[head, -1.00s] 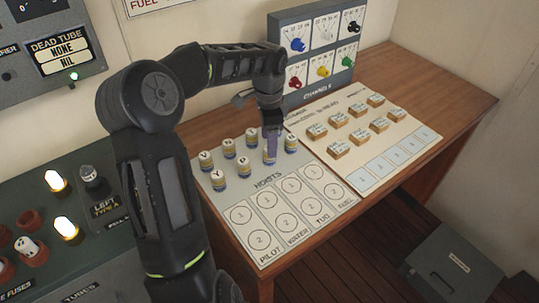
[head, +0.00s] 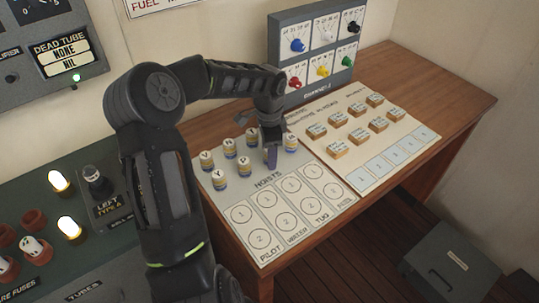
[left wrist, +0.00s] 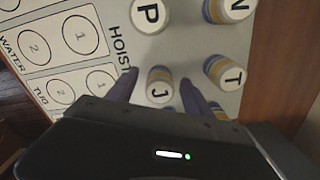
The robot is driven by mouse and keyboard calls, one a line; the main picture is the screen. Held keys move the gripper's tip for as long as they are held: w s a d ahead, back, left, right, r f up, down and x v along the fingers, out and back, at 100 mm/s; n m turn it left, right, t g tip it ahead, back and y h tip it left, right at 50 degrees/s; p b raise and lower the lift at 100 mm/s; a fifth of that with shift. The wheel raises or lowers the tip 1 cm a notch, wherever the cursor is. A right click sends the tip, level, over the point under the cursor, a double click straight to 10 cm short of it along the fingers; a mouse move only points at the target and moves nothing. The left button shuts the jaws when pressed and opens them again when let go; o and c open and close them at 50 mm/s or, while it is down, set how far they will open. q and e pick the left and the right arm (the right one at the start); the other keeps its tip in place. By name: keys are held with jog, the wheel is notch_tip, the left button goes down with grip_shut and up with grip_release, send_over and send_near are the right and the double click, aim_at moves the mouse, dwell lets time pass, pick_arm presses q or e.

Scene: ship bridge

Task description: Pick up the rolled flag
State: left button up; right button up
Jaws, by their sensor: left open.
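Several rolled flags, short white cylinders with blue and yellow bands and a letter on top, stand upright on the hoists board (head: 262,190). My left gripper (head: 271,158) points down among them, its fingers open. In the left wrist view the flag marked J (left wrist: 160,87) stands between the two fingertips (left wrist: 159,88), with no clear contact. In the head view the fingers hide that flag. The flags marked P (left wrist: 150,14) and T (left wrist: 225,72) stand close by. My right gripper is in neither current view.
A second board with several small wooden blocks (head: 358,135) lies right of the hoists board. A grey box with coloured knobs (head: 315,55) stands at the table's back. A fuse panel (head: 40,200) is at left. The table's right side (head: 435,85) is clear.

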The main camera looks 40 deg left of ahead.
pick_arm(q)
jog(key=shift+c, duration=0.2)
grip_shut()
dwell(0.5)
